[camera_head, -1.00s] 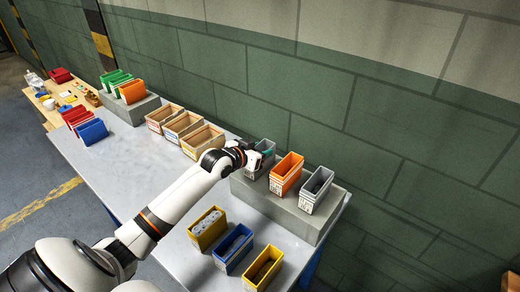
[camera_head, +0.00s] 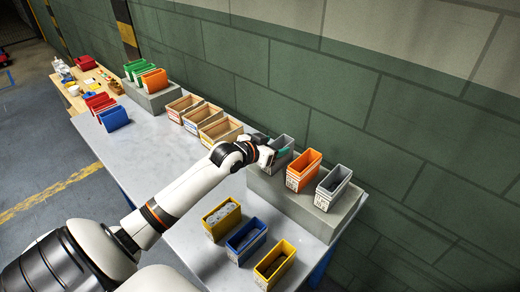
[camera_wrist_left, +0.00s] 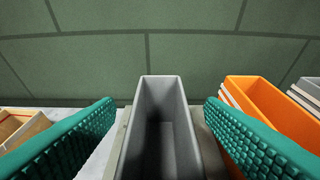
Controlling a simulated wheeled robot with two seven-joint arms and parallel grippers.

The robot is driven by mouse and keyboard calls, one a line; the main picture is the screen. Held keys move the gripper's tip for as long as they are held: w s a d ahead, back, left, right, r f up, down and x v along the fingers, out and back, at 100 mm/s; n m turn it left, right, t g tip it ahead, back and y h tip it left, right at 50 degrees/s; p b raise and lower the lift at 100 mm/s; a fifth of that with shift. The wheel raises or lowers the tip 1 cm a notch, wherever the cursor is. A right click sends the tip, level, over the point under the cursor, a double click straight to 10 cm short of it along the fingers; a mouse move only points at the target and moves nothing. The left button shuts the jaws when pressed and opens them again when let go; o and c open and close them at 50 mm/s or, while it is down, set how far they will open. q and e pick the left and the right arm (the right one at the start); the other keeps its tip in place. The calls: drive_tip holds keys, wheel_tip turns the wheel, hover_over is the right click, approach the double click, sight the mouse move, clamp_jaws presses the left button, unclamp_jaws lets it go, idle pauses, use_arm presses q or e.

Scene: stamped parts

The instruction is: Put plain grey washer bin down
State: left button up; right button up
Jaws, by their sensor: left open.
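A plain grey bin (camera_head: 284,151) stands at the left end of the grey raised block (camera_head: 270,187), left of an orange bin (camera_head: 303,172). My left gripper (camera_head: 268,152) is at this bin in the head view. In the left wrist view the grey bin (camera_wrist_left: 162,130) is upright between the two teal fingers of my left gripper (camera_wrist_left: 160,108). The fingers are apart, with gaps on both sides of the bin. The inside of the bin is dark, and I see no washers in it. The gripper partly hides the bin in the head view. My right gripper does not show.
Another grey bin (camera_head: 333,186) stands right of the orange one. Two yellow bins and a blue bin (camera_head: 246,240) stand in front on the table (camera_head: 150,150). Cardboard-coloured bins (camera_head: 203,118) lie to the left. A green wall (camera_head: 400,130) rises close behind.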

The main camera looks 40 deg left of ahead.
use_arm(q)
drive_tip(key=v, duration=0.9)
drive_tip(key=shift+s+b, duration=0.15)
drive_tip(key=shift+b, duration=0.25)
